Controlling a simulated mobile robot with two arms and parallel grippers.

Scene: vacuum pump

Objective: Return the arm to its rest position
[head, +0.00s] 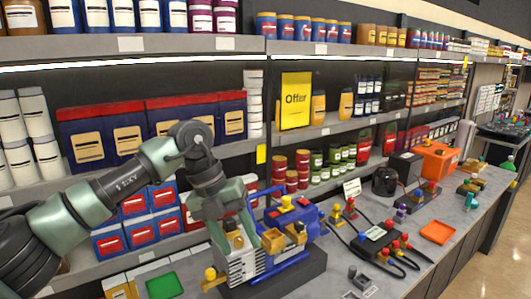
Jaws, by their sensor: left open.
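The vacuum pump (296,216) stands on a dark base (272,284) on the counter. My left arm comes in from the left and bends down at the wrist. My left gripper (237,240) is open and points down over the left part of the pump, hiding some of it. A brass-coloured part shows between its fingers; I cannot tell whether they touch it. My right gripper is out of view.
Stocked shelves rise close behind the counter. A green tray (164,286) lies left of the pump. To the right are a black device with red-tipped leads (375,233), an orange tray (437,232) and an orange box (436,160). The counter's front right edge is partly clear.

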